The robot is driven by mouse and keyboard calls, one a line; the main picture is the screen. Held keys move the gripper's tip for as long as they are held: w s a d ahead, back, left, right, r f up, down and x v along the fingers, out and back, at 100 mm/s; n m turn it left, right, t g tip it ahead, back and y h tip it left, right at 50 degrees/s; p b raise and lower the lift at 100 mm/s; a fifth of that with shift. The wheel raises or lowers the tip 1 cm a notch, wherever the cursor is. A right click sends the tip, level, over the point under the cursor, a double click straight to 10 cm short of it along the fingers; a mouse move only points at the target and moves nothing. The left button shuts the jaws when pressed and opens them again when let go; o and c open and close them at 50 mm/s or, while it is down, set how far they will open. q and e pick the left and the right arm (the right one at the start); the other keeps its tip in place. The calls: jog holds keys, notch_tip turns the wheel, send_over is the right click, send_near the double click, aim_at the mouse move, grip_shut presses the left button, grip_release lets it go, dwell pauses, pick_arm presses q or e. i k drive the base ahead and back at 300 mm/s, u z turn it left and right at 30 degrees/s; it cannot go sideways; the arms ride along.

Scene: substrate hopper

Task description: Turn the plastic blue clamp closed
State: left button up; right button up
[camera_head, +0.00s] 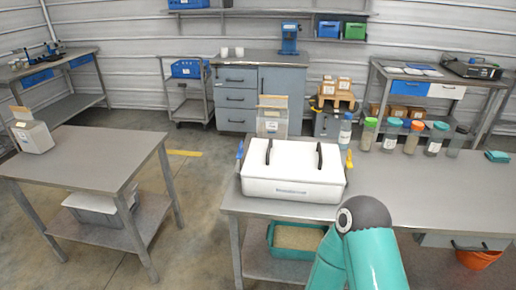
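A white box-shaped hopper (290,188) with a lid stands on the grey table in front of me. The blue clamp (240,150) is at the left end of the hopper, small and standing roughly upright by the lid's edge. A yellow clamp (349,160) is at the right end. The picture is too coarse to tell whether either clamp is latched. The lid has two dark curved handles. A teal arm of mine with a dark grey joint rises from the bottom edge, right of the hopper's front. Neither gripper shows.
Several bottles and jars, such as a green-lidded one (368,135), line the table's back to the right. The table front right of my arm is clear. A teal bin (285,250) sits on the lower shelf.

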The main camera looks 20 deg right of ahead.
aim_at(240, 153)
jog(key=u, duration=0.15)
jog(key=i, duration=0.9)
jog(key=z, duration=0.05)
